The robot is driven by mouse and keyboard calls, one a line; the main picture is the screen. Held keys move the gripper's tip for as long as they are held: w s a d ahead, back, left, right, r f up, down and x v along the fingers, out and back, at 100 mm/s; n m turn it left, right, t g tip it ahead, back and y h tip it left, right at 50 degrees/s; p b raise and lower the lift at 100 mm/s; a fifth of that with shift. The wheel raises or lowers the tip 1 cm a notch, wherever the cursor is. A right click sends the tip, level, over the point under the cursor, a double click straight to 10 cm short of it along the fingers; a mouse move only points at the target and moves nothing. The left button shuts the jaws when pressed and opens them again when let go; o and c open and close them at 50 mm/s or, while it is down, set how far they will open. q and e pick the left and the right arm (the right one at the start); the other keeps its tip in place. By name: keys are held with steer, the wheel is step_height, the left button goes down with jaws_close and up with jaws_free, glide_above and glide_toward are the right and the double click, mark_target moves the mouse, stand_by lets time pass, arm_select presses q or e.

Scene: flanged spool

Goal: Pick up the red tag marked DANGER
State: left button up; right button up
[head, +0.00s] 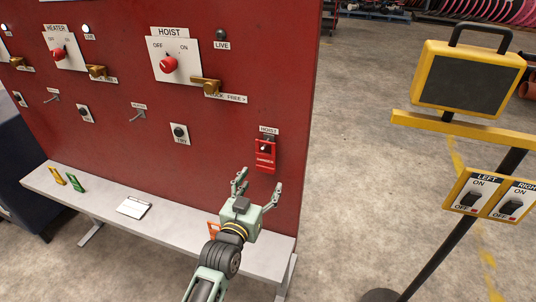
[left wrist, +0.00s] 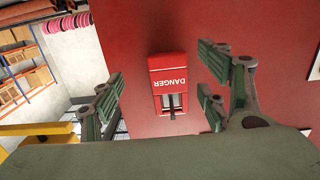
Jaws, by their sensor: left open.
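The red tag marked DANGER (head: 265,157) hangs on the red panel under a HOIST label, near the panel's right edge. In the left wrist view the tag (left wrist: 168,82) shows upside down, between the open fingers, with a dark slot or hook part below its lettering. My left gripper (head: 259,186) is open and empty, just below and in front of the tag in the head view. It does not appear to touch the tag. My right gripper is not in view.
The red panel (head: 120,90) carries HEATER and HOIST switches, brass latches and small hooks. A grey shelf (head: 90,203) below holds a yellow padlock (head: 57,176), a green one (head: 76,182), an orange one (head: 213,230) and a white pad (head: 134,207). A yellow-framed switch stand (head: 490,195) stands right.

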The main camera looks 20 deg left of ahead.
mark_target(265, 160)
arm_select(q)
steer(key=r, duration=0.1)
steer(key=w+r, duration=0.1)
steer(key=a+r, duration=0.1)
steer(key=shift+w+t, duration=0.25)
steer(key=shift+t, duration=0.05)
steer(key=w+p, duration=0.1)
steer(key=w, duration=0.1)
steer(key=w+p, duration=0.1)
steer(key=w, duration=0.2)
steer(key=shift+w+d+r, duration=0.15)
steer(key=shift+w+r, duration=0.05)
steer(key=shift+w+f, duration=0.1)
steer(key=shift+w, duration=0.3)
steer(key=c, duration=1.1)
steer(key=shift+c, duration=0.4)
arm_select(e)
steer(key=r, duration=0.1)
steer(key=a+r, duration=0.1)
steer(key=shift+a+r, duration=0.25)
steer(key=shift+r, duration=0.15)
